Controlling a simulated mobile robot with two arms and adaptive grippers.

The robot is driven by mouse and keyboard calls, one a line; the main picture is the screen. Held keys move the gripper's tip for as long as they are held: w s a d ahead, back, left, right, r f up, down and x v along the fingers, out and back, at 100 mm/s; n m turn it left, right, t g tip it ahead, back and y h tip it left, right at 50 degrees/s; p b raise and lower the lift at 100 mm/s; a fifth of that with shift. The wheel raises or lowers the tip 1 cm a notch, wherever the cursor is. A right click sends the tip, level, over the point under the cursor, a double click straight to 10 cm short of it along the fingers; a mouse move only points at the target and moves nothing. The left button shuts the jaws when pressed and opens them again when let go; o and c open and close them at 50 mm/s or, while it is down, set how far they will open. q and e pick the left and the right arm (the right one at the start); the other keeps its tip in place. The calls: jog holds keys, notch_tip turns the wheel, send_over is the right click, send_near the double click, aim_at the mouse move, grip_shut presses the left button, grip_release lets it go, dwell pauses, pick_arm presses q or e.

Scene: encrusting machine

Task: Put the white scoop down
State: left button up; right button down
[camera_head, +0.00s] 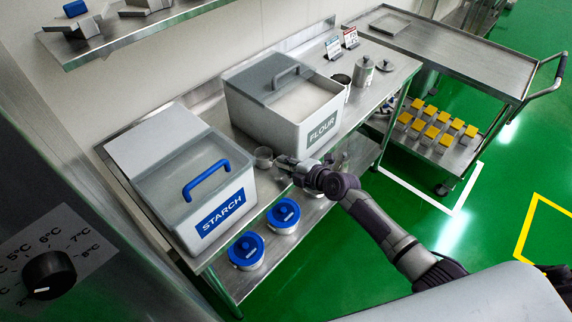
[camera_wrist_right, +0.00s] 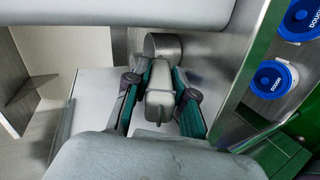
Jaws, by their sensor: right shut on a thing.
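The white scoop has a pale grip (camera_wrist_right: 160,84) and a round, steel-looking bowl (camera_wrist_right: 162,44) in the right wrist view. Its bowl shows small in the head view (camera_head: 263,157), between the starch bin and the flour bin. My right gripper (camera_head: 285,163) is at the front edge of the steel counter (camera_head: 245,137). In the right wrist view, its two fingers (camera_wrist_right: 158,80) close on both sides of the grip. The bowl is close over the counter; I cannot tell whether it touches. My left gripper is not in view.
The starch bin (camera_head: 217,216) is left of the scoop and the flour bin (camera_head: 322,130) right. Lidded blue tubs (camera_head: 247,250) stand on the shelf below. A steel canister (camera_head: 363,73) stands right of the flour bin. A cart (camera_head: 480,62) holds several yellow-topped pieces.

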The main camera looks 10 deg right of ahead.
jog(key=c, duration=1)
grip_release()
jog(key=shift+s+r, duration=0.1)
jog(key=b+v, duration=0.1)
jog(key=v, duration=1)
jog(key=shift+s+d+r, duration=0.15)
jog(key=shift+s+d, duration=0.05)
jog(key=shift+s, duration=0.1)
